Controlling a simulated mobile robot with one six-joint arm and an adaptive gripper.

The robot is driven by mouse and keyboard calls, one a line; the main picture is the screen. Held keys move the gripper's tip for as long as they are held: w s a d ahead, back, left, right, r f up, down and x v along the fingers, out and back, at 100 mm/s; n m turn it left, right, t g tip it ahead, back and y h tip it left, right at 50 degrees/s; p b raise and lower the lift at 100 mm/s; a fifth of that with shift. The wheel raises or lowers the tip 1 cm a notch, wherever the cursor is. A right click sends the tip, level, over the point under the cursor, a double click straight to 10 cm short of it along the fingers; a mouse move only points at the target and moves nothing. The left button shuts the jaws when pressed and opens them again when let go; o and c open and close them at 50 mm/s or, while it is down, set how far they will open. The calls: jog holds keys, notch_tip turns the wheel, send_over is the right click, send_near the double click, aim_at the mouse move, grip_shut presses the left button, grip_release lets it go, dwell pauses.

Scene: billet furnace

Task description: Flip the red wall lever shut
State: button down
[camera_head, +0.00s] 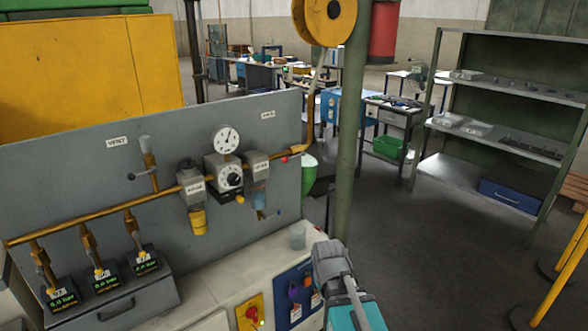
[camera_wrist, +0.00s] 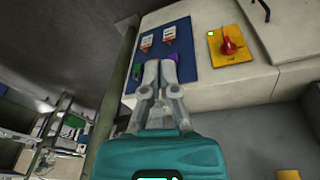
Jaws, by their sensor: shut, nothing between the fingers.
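A small red knob (camera_head: 285,160) shows at the right end of the brass pipe on the grey wall panel (camera_head: 80,170); whether it is the lever's handle is too small to tell. A larger red rotary handle (camera_head: 252,313) sits on a yellow plate low on the cabinet front. It also shows in the wrist view (camera_wrist: 231,46), to the right of my gripper. My gripper (camera_wrist: 161,68) is shut and empty, its fingers in front of a blue board (camera_wrist: 184,36). In the head view my gripper (camera_head: 328,258) is at the cabinet's right end, below and right of the red knob.
The blue board holds tags, a purple item (camera_head: 293,290) and a green one. A clear cup (camera_head: 297,236) stands on the cabinet top. Gauge and regulators (camera_head: 228,175) line the pipe. A green post (camera_head: 350,130) rises close behind my gripper. Floor is open toward the shelf (camera_head: 500,130).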

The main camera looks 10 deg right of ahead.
jog(key=w+d+r+n+t+h+b, duration=0.1)
jog(key=w+d+n+t+b, duration=0.3)
jog(key=w, duration=0.6)
jog(key=w+d+r+n+t+h+b, duration=0.15)
jog(key=w+n+t, duration=0.35)
jog(key=w, duration=0.5)
jog(key=w+a+r+n+t+y+b, duration=0.1)
jog(key=w+r+n+t+y+b, duration=0.2)
jog(key=n, duration=0.7)
jog(key=w+a+r+n+t+y+b, duration=0.1)
jog(key=w+r+n+t+y+b, duration=0.2)
jog(key=n+y, duration=0.4)
jog(key=w+a+r+n+t+y+b, duration=0.2)
jog(key=w+r+n+t+y+b, duration=0.1)
jog(key=n, duration=1.1)
jog(key=shift+w+t+y+b, duration=0.7)
jog(key=shift+w+y+b, duration=0.5)
jog(key=shift+w, duration=0.45)
jog(key=shift+a+r, duration=0.1)
